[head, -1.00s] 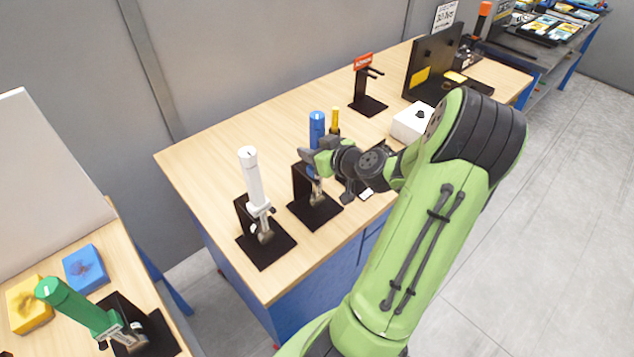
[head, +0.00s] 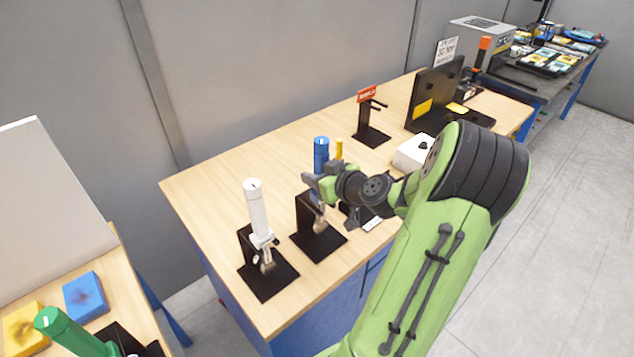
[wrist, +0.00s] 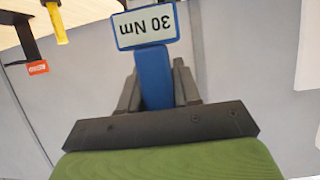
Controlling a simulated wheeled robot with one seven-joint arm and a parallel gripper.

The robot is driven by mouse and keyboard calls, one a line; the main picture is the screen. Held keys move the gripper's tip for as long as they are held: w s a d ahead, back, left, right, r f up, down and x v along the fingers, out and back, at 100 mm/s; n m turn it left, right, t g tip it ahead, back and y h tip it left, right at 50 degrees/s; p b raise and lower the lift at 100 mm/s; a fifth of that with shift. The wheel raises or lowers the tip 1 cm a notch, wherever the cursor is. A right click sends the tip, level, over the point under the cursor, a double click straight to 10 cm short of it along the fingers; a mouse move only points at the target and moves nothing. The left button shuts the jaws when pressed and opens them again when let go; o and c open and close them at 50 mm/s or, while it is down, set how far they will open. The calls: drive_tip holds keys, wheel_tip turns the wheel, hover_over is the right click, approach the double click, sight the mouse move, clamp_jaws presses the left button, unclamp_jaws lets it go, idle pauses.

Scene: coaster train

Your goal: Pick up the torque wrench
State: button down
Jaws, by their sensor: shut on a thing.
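The torque wrench with the blue handle (head: 321,152) stands upright at its black stand (head: 318,240) on the wooden workbench. Its metal head shows low by the stand; I cannot tell whether it still rests there. My gripper (head: 322,187) is shut on the blue handle, below its top, and hides part of it. In the wrist view the blue handle (wrist: 153,78) sits between the two dark fingers, with a "30 Nm" label (wrist: 147,27) upside down at its end.
A white wrench (head: 256,208) on its stand is close on the left, and a yellow one (head: 339,149) is close behind on the right. A white box (head: 413,153) and a red-signed empty stand (head: 371,115) are farther back. A green wrench (head: 72,330) is on the left table.

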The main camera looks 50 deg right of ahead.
drive_tip(key=shift+r, duration=0.8)
drive_tip(key=shift+s, duration=0.15)
drive_tip(key=s+a+b, duration=0.2)
drive_tip(key=s, duration=1.5)
drive_tip(key=shift+s+a, duration=0.25)
drive_tip(key=shift+a, duration=0.1)
drive_tip(key=c, duration=1.3)
unclamp_jaws()
clamp_jaws()
